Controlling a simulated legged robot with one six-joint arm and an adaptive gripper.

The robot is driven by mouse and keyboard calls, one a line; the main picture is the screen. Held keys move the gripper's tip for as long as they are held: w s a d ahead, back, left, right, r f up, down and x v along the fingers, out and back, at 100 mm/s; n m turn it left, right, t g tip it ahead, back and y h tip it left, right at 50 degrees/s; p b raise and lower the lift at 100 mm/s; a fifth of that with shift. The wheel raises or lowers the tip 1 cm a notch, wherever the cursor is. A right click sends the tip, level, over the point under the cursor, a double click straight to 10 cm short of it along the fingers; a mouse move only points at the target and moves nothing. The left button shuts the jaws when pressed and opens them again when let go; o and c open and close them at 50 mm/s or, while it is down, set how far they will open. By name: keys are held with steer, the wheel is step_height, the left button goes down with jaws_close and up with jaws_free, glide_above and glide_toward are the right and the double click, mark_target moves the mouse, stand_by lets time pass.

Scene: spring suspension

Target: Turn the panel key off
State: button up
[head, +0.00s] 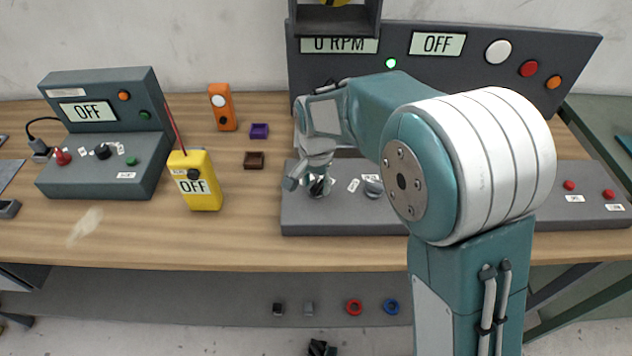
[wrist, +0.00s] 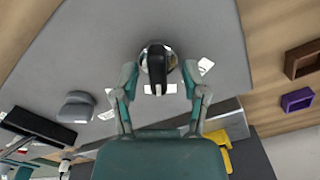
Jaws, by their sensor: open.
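The panel key (wrist: 157,62) shows in the wrist view as a black bar-shaped handle on a round silver base. It stands on the grey sloped console (wrist: 205,35), its bar pointing up and down in the picture. My gripper (wrist: 159,78) is open, one finger on each side of the key, with gaps visible between fingers and handle. In the head view my gripper (head: 303,181) is down at the left part of the console (head: 340,218), and the key (head: 319,188) is partly hidden by it. The display (head: 437,43) reads OFF, and another display (head: 340,45) reads 0 RPM.
A grey knob (wrist: 78,106) stands beside the key. Red buttons (head: 569,185) sit at the console's right. A yellow meter (head: 197,182), brown tray (head: 254,161), purple tray (head: 259,131) and smaller console (head: 105,135) stand to the left. A green light (head: 391,63) is lit.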

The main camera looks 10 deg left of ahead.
jaws_close()
steer(key=shift+n, duration=0.3)
steer(key=n, duration=1.1)
stand_by(0.4)
steer(key=shift+n, duration=0.3)
jaws_free()
